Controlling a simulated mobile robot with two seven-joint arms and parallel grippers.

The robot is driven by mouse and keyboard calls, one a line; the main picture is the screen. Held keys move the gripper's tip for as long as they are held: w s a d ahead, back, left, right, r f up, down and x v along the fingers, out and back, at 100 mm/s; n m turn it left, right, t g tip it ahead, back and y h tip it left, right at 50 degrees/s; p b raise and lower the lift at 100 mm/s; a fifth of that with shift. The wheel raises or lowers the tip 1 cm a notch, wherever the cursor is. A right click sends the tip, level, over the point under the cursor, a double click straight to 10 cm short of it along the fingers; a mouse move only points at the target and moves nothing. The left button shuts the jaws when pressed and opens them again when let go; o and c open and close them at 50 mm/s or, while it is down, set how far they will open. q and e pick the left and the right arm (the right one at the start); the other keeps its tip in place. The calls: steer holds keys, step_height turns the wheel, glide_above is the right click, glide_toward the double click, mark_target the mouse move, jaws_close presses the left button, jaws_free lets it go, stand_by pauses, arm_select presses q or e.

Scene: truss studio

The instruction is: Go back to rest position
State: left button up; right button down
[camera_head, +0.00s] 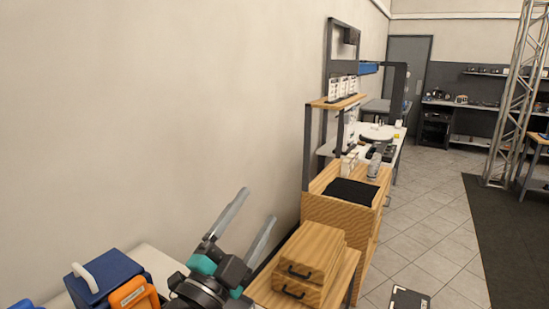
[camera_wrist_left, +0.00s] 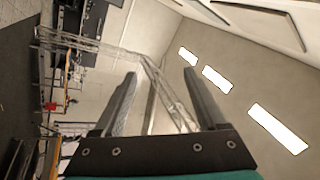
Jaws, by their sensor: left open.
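My left gripper (camera_head: 257,217) is at the bottom middle of the head view, its two grey fingers spread apart and pointing up and to the right. Nothing is between the fingers. In the left wrist view the same gripper (camera_wrist_left: 160,80) shows its two fingers apart, with only the far room, wall and ceiling beyond them. My right gripper is in neither view.
A wooden drawer box (camera_head: 312,255) stands just right of my left gripper. A blue case (camera_head: 105,275) and an orange item (camera_head: 134,295) lie to its left. A wooden cabinet (camera_head: 340,212) is beyond.

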arm_select(q)
steer(key=s+a+f+n+g+y, duration=0.3)
steer(key=a+f+n+y, duration=0.3)
steer(key=f, duration=0.4)
steer(key=s+a+f+n+g+y, duration=0.45)
steer(key=f+n, duration=0.25)
steer(key=f, duration=0.3)
steer(key=s+a+f+n+g, duration=0.1)
steer(key=s+f+g, duration=0.45)
steer(key=s, duration=0.45)
steer(key=s+a+f+n+g, duration=0.1)
steer(key=s+f+g, duration=0.4)
steer(key=s, duration=0.4)
step_height(320, 180, down, 28)
steer(key=s+b, duration=0.1)
steer(key=b, duration=0.5)
steer(key=s+a+f+b, duration=0.1)
steer(key=s+f+b, duration=0.2)
steer(key=s+f, duration=0.5)
steer(key=s+a+f+b, duration=0.1)
steer(key=s+f+b, duration=0.2)
steer(key=s+f, duration=0.4)
step_height(320, 180, down, 5)
steer(key=shift+s+a+f+g, duration=0.1)
steer(key=shift+s+a+g, duration=0.2)
steer(key=shift+s+g, duration=0.1)
